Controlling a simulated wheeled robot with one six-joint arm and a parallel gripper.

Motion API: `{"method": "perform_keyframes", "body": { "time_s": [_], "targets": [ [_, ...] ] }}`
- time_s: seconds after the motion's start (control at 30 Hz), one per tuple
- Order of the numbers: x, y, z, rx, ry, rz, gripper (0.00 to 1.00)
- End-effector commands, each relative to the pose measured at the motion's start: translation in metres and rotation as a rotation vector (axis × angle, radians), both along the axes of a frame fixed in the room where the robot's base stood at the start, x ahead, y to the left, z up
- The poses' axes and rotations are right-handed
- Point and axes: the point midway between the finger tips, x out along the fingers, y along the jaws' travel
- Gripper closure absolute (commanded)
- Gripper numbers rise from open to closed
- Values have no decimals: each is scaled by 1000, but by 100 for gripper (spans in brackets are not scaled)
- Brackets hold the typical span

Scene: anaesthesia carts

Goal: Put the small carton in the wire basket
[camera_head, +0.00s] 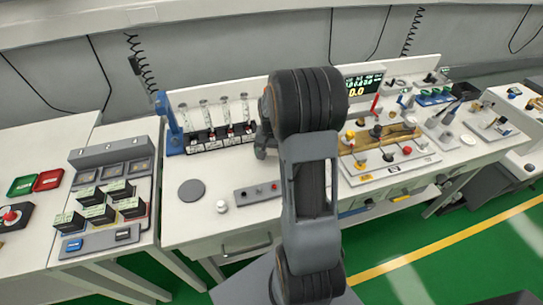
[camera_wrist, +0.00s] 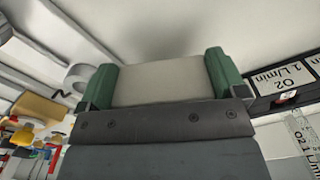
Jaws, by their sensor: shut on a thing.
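In the wrist view a pale grey-white block, which looks like the small carton (camera_wrist: 160,90), sits between the two green pads of my gripper (camera_wrist: 163,78). The pads press on its left and right sides, so my gripper is shut on it. In the head view my arm hides the carton and most of my gripper, which is over the middle cart by the row of flow tubes. I cannot make out a wire basket in either view.
Flow tubes in a dark rack (camera_head: 217,137) stand left of my arm. A tray of valves and knobs (camera_head: 385,150) and a lit display (camera_head: 362,87) are to its right. A grey disc (camera_head: 191,190) lies on the cart's white top (camera_head: 205,225). Several green-and-white boxes (camera_head: 98,214) stand on the left cart.

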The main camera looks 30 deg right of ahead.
Motion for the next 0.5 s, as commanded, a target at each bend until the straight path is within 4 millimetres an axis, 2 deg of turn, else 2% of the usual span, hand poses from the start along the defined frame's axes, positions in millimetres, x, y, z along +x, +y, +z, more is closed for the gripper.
{"method": "perform_keyframes", "body": {
  "time_s": [0.17, 0.4, 0.5],
  "targets": [
    [5, -2, -7, 1, 1, 0, 40],
    [5, -3, -36, 1, 2, -1, 40],
    [5, -3, -38, -1, -1, -1, 40]
  ]
}}
